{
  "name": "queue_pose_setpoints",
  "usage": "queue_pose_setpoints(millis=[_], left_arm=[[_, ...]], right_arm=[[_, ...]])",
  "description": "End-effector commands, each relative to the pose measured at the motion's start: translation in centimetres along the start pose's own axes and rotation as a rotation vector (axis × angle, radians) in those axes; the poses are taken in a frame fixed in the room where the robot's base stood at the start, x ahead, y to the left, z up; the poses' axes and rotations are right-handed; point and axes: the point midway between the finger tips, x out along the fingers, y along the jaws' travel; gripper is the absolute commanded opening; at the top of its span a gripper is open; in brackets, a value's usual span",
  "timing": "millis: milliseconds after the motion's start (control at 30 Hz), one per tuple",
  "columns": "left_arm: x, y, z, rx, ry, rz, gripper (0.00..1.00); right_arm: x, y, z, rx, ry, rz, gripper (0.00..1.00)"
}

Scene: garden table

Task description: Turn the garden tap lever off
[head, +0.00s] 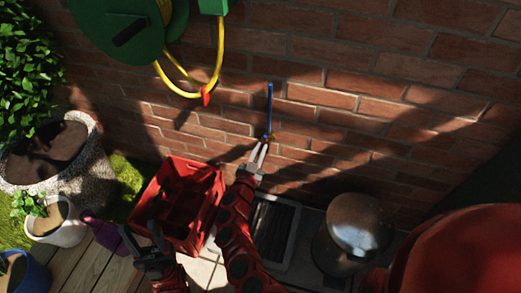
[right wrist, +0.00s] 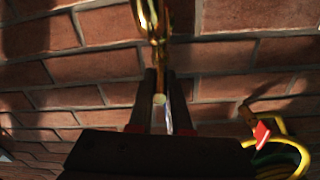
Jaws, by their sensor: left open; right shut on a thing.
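The garden tap (head: 267,137) is a small brass fitting low on the brick wall. A thin blue upright piece (head: 269,105) rises above it. In the right wrist view the brass tap body (right wrist: 155,25) hangs over my fingertips. My right gripper (head: 258,155) reaches up to the tap from below. In the right wrist view its dark fingers (right wrist: 160,92) are shut on a small part with a pale round end, which appears to be the tap lever (right wrist: 159,99); the fingers hide most of it. My left gripper (head: 150,245) is open and empty, well away from the tap.
A red crate (head: 178,200) stands beside my arms. A green hose reel (head: 125,30) with yellow hose (head: 218,60) hangs upper left. A floor grate (head: 275,232) and a metal bin (head: 355,230) are to the right. Planters (head: 75,170) stand at the left.

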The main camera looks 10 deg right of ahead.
Motion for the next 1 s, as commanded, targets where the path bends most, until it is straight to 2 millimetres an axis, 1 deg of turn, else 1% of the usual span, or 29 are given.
queue_pose_setpoints(millis=[100,133,267,567,667,767,867,1000], left_arm=[[0.0,0.0,0.0,0.0,0.0,0.0,0.5],[0.0,0.0,0.0,0.0,0.0,0.0,0.5],[0.0,0.0,0.0,0.0,0.0,0.0,0.5],[0.0,0.0,0.0,0.0,0.0,0.0,0.5],[0.2,0.0,-0.1,0.0,0.0,0.0,0.5],[0.7,0.0,-0.1,0.0,0.0,0.0,0.5],[1.2,-0.1,-0.2,0.0,0.0,0.0,0.5],[1.9,-0.1,-0.3,0.0,0.0,0.0,0.5]], right_arm=[[0.0,0.1,0.1,0.0,-0.001,0.001,0.0],[0.0,0.1,0.1,0.0,-0.001,0.001,0.22],[0.0,0.0,0.0,0.0,0.0,0.001,0.45],[-0.1,0.0,0.0,0.0,0.0,0.0,0.46],[-0.8,-0.1,-0.1,0.0,-0.001,-0.001,0.46],[-2.4,-0.2,0.0,-0.001,-0.005,-0.003,0.46],[-4.6,-0.1,-0.2,0.0,-0.002,-0.001,0.46],[-8.5,-0.2,-0.1,0.0,-0.006,-0.004,0.46]])
